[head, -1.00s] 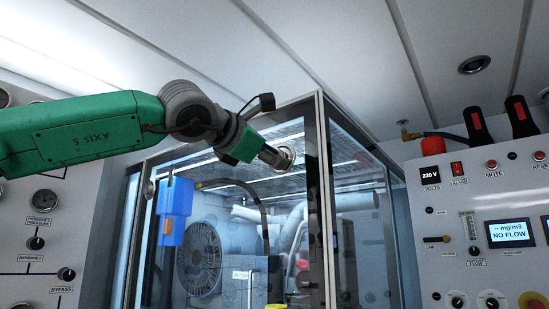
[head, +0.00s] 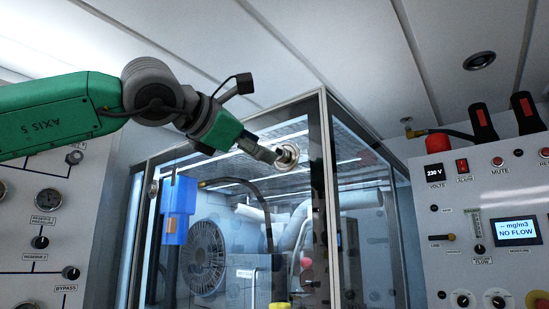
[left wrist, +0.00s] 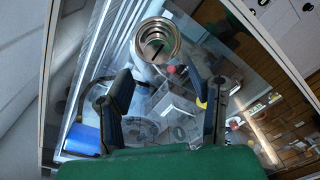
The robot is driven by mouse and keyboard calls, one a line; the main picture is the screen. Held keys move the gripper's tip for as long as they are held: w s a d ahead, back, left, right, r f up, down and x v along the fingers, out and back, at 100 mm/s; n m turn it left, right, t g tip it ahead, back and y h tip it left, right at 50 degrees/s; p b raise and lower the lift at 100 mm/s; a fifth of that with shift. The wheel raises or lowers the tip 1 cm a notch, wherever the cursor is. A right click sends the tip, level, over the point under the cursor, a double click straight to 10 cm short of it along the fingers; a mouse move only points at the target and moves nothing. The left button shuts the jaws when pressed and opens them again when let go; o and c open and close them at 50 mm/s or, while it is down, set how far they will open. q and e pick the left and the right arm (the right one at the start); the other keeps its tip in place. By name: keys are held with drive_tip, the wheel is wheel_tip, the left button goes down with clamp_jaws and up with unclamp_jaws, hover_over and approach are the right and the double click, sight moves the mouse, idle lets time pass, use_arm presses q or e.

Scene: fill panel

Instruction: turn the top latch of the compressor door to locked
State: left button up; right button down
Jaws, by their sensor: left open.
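The top latch (head: 288,156) is a round metal fitting near the upper right of the glass compressor door (head: 240,200). In the left wrist view the latch (left wrist: 157,41) shows as a ringed metal cup with a dark bar slanting across it. My left gripper (head: 274,154) reaches it from the left, its tips at or very near the latch; contact cannot be told. In the left wrist view my left gripper (left wrist: 160,75) is open, its two dark fingers apart with the latch just beyond them. My right gripper is not in view.
A blue box (head: 178,210) hangs at the left of the door. A dark-edged cabinet post (head: 329,200) stands right of the latch. Control panels flank the cabinet at left (head: 45,215) and right (head: 475,210). The white ceiling (head: 330,40) is close above my arm.

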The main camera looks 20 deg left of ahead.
use_arm(q)
drive_tip(key=v, duration=0.6)
drive_tip(key=shift+w+a+f, duration=0.1)
drive_tip(key=shift+a+f, duration=0.05)
drive_tip(key=shift+a, duration=0.1)
drive_tip(key=shift+d, duration=0.15)
